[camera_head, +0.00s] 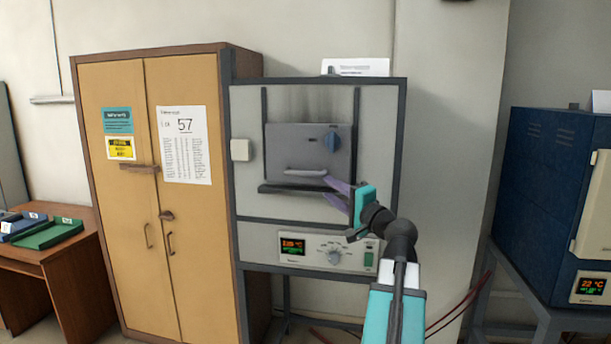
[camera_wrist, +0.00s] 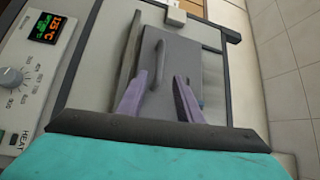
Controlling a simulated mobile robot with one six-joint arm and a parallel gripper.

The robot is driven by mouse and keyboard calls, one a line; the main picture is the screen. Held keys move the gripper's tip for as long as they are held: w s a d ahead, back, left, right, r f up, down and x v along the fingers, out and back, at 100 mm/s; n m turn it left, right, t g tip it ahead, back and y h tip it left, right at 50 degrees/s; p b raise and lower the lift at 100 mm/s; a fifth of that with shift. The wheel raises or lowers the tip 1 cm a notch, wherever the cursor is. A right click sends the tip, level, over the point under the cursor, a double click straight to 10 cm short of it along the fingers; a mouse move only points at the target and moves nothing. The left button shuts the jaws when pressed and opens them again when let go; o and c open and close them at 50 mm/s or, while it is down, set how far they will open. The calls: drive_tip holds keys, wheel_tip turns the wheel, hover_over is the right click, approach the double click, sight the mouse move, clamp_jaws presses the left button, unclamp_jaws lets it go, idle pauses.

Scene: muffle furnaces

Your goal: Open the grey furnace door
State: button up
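The grey furnace (camera_head: 380,110) stands in the middle of the head view. Its grey door (camera_head: 290,145) covers the opening, with a blue knob (camera_head: 332,141) at the right and a pale horizontal handle (camera_head: 306,173) near the bottom. My gripper (camera_head: 326,187) is at the door's lower right, its purple fingers apart. In the wrist view the door (camera_wrist: 188,55) and handle (camera_wrist: 158,62) lie ahead of my gripper (camera_wrist: 160,80). The handle lines up between the open fingertips, seemingly just beyond them. I cannot tell whether they touch the door.
A dark ledge (camera_head: 290,188) juts below the door. The control panel (camera_head: 310,250) sits under it. A yellow-brown cabinet (camera_head: 120,220) stands close at the left. A blue furnace (camera_head: 540,190) stands at the right, and a desk (camera_head: 60,265) with trays is far left.

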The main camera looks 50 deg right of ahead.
sight(308, 175)
drive_tip(key=p+x, duration=0.4)
drive_tip(key=x, duration=0.9)
drive_tip(key=shift+w+r+p, duration=0.1)
drive_tip(key=shift+w+p, duration=0.1)
drive_tip(key=shift+p, duration=0.15)
